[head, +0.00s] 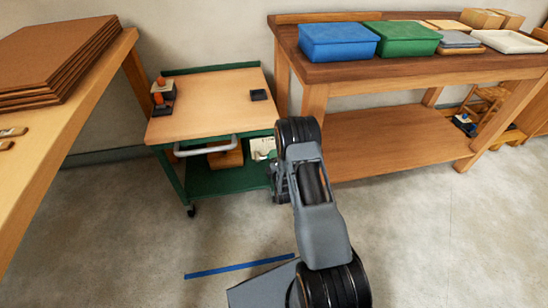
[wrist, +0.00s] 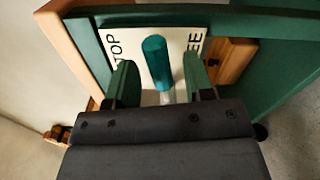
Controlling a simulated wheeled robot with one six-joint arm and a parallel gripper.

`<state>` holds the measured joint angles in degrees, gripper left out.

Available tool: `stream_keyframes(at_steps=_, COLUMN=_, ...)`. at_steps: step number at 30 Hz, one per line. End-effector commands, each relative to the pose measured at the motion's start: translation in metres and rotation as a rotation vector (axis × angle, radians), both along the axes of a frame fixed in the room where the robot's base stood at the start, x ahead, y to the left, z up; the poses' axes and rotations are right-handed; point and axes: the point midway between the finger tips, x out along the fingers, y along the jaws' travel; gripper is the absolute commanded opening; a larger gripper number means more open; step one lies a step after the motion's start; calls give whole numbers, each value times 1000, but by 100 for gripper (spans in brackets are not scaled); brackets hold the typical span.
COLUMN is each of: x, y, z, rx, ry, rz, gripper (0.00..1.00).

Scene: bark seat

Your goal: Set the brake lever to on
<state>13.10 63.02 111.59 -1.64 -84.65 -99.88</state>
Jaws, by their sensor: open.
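The brake lever is a teal handle (wrist: 158,62) on a pale metal stem in the wrist view. It stands in front of a white label plate (wrist: 122,52), which also shows on the cart's side in the head view (head: 260,146). The plate's partly hidden words read "TOP" at left and "EE" at right; the lever lies between them. My gripper (wrist: 162,78) is open, with one finger on each side of the lever and gaps visible between. In the head view my gripper (head: 279,178) is beside the cart's right side; the lever cannot be made out there.
The green cart (head: 228,181) has a wooden top carrying a black block with orange knobs (head: 161,92) and a small black tray (head: 259,95). A workbench (head: 400,72) with blue and green bins stands at right. A blue floor line (head: 238,267) crosses clear floor in front.

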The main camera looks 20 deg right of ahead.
Motion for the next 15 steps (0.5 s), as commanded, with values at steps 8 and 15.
stream_keyframes(at_steps=8, x=17, y=-3, z=0, rx=1, ry=0, rz=0, gripper=48)
stream_keyframes(at_steps=15, x=18, y=-3, z=0, rx=1, ry=0, rz=0, gripper=48)
